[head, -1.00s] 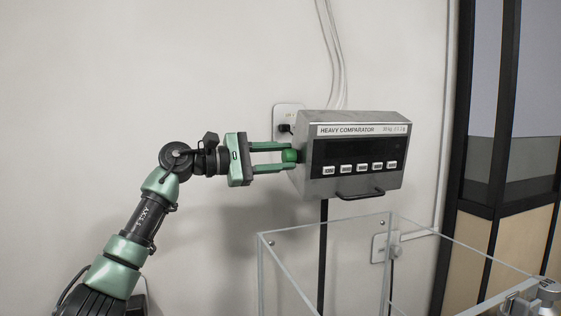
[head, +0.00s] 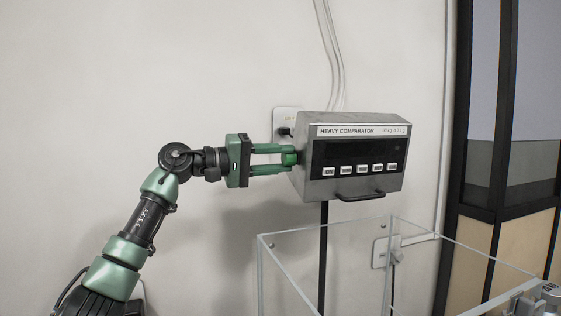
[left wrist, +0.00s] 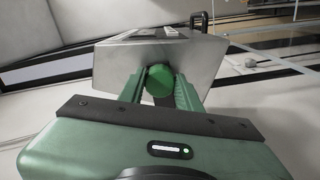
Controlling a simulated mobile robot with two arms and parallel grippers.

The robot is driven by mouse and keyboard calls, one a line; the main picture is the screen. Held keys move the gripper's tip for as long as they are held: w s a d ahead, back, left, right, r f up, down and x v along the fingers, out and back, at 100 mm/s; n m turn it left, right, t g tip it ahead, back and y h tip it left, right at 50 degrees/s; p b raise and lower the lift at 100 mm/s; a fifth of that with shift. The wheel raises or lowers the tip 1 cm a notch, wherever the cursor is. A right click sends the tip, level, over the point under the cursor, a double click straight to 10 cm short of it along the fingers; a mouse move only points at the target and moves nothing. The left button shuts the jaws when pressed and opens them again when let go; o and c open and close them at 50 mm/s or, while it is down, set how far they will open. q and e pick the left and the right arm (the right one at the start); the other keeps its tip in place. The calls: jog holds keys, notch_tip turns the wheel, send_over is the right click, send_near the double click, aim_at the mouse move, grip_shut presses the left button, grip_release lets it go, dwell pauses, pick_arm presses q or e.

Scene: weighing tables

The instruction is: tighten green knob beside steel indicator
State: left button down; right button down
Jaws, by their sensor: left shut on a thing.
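The steel indicator (head: 360,192), labelled HEAVY COMPARATOR, is a grey box with a dark display and a row of white buttons. The green knob (head: 289,159) sticks out from its left side. My left gripper (head: 284,160) reaches in from the left and is shut on the knob, one finger above and one below. In the left wrist view the round knob (left wrist: 159,81) sits between the two green fingers, against the side of the indicator (left wrist: 110,68). My right gripper is not in view.
A clear glass-walled enclosure (head: 330,232) stands below and in front of the indicator. A wall socket (head: 285,118) is behind it. A black post (head: 323,240) runs down under the indicator. A dark-framed partition (head: 480,130) is at the right.

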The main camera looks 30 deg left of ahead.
pick_arm(q)
jog(key=shift+m, duration=0.6)
jog(key=c, duration=1)
grip_release()
jog(key=shift+s+a+f+b, duration=0.1)
jog(key=shift+s+a+b, duration=0.15)
jog(key=shift+b, duration=0.05)
jog(key=b+v, duration=0.2)
jog(key=v, duration=0.5)
